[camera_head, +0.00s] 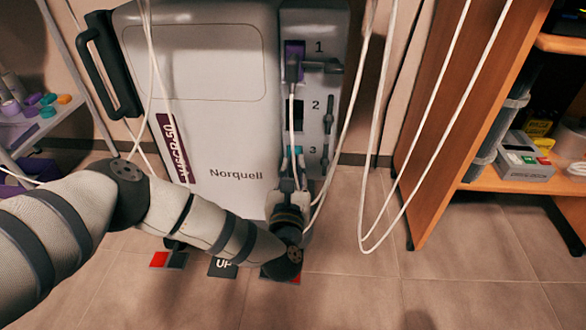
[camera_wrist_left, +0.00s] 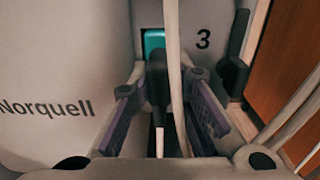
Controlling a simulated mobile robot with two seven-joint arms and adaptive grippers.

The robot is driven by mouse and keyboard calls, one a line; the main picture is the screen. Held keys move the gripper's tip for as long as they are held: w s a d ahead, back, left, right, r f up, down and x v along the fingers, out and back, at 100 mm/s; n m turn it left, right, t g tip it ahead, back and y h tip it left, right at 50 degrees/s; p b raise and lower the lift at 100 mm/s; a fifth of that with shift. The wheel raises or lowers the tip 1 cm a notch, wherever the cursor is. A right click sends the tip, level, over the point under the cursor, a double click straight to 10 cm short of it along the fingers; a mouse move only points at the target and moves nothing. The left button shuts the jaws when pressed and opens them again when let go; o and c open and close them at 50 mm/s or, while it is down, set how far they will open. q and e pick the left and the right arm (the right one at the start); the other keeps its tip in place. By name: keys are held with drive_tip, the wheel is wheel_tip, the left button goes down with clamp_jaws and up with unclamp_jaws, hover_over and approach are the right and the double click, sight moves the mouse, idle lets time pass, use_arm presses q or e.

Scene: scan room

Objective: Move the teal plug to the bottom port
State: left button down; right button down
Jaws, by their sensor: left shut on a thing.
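The teal plug (camera_wrist_left: 154,42) has a teal head, a black stem and a white cable running down. Its head is at the bottom port, marked 3, on the white Norquell machine (camera_head: 225,130). I cannot tell how deep it sits. My left gripper (camera_head: 289,178) points up at this port from below, its fingers on both sides of the stem and shut on the plug. In the left wrist view, the fingers (camera_wrist_left: 160,108) frame the stem, and another white cable passes in front. In the head view, the gripper partly hides the plug. My right gripper is not in view.
A purple plug (camera_head: 293,50) with a black stem is at port 1, its lever (camera_head: 325,66) turned sideways. The levers by ports 2 and 3 are upright. White cables (camera_head: 365,235) hang at the right, before a wooden shelf (camera_head: 440,120). Pedals (camera_head: 222,268) lie on the floor.

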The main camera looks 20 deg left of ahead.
use_arm(q)
drive_tip(key=shift+f, duration=0.15)
idle(0.5)
drive_tip(key=c, duration=1.4)
unclamp_jaws()
drive_tip(key=shift+c, duration=0.2)
drive_tip(key=shift+o, duration=0.4)
drive_tip(key=shift+a, duration=0.1)
drive_tip(key=shift+p+v, duration=0.55)
drive_tip(key=shift+v, duration=1.05)
drive_tip(key=shift+p+v, duration=0.55)
drive_tip(key=shift+v, duration=0.5)
drive_tip(key=p+v, duration=0.1)
drive_tip(key=v, duration=0.3)
drive_tip(key=shift+s, duration=0.35)
